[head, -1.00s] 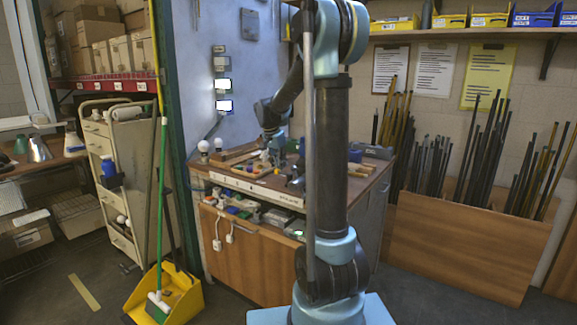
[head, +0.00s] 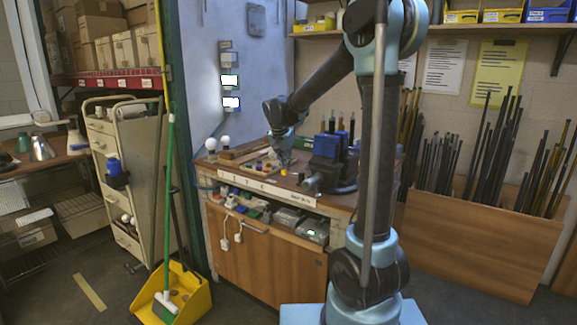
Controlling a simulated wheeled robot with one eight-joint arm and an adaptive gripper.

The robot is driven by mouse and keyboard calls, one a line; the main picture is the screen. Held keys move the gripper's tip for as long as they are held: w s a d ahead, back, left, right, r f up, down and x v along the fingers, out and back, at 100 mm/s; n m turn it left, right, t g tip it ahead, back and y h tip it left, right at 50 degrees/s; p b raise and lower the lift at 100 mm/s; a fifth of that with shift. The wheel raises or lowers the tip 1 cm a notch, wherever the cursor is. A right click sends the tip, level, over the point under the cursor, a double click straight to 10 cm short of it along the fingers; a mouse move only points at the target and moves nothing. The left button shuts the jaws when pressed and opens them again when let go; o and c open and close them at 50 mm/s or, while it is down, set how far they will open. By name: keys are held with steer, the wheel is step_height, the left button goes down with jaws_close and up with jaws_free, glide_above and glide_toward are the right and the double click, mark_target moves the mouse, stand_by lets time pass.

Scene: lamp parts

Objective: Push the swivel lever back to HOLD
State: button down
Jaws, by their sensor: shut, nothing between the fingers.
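A dark device with blue parts (head: 332,160) stands on the right part of the workbench top. The swivel lever and its HOLD mark are too small to make out. A dark rounded part (head: 310,184) sticks out at the device's lower left; I cannot tell whether it is the lever. My gripper (head: 285,170) is small in the head view, shut and empty, pointing down over the bench just left of the device. I cannot tell whether it touches anything.
The workbench (head: 330,203) holds a wooden tray (head: 250,168) with small parts, left of my gripper. Two white bulbs (head: 217,144) stand at its left end. A yellow dustpan (head: 190,295) with a broom stands on the floor at left. A wooden rod bin (head: 475,240) is at right.

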stand_by(0.4)
steer(key=w, duration=0.1)
steer(key=w+d, duration=0.1)
steer(key=w, duration=0.1)
steer(key=shift+w+d+f, duration=0.1)
steer(key=shift+w+d, duration=0.1)
steer(key=shift+w, duration=0.1)
steer(key=shift+r, duration=0.4)
steer(key=v, duration=0.9)
steer(key=shift+s+r, duration=0.1)
steer(key=shift+s, duration=0.1)
